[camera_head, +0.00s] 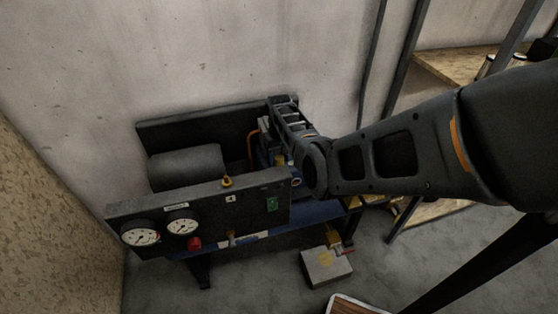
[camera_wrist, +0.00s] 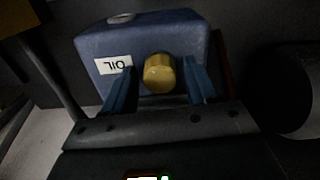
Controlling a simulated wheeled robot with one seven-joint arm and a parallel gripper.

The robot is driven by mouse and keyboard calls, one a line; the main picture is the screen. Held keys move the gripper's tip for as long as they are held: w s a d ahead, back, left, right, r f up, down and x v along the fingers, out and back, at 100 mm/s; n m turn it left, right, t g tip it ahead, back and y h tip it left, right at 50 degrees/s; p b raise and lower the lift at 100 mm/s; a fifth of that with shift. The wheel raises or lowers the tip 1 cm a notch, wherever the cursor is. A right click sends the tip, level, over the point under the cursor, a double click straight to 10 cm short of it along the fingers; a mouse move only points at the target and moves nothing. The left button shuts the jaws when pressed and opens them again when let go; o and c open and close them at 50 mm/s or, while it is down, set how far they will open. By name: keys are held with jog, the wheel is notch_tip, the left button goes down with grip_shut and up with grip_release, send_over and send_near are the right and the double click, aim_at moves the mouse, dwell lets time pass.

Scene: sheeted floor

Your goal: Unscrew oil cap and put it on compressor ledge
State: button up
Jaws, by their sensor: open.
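The compressor (camera_head: 205,190) stands against the wall, with a dark front panel, a dark cylinder and a blue base. In the wrist view, a blue block (camera_wrist: 100,45) carries an upside-down "OIL" label. The brass-coloured round oil cap (camera_wrist: 159,73) sits on this block. My gripper (camera_wrist: 160,88) is open, with one blue finger on each side of the cap and a visible gap to it on both sides. In the head view, my arm reaches in from the right and hides the cap. I cannot tell which surface is the ledge.
Two gauges (camera_head: 141,235), a red knob (camera_head: 194,243) and a green switch (camera_head: 272,203) are on the front panel. A grey box (camera_head: 326,266) lies on the floor. A shelf (camera_head: 455,68) stands at the right. A dark round part (camera_wrist: 290,88) is right of my gripper.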

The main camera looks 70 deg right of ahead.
jog(key=m, duration=1.3)
jog(key=shift+b, duration=0.35)
jog(key=shift+c, duration=0.3)
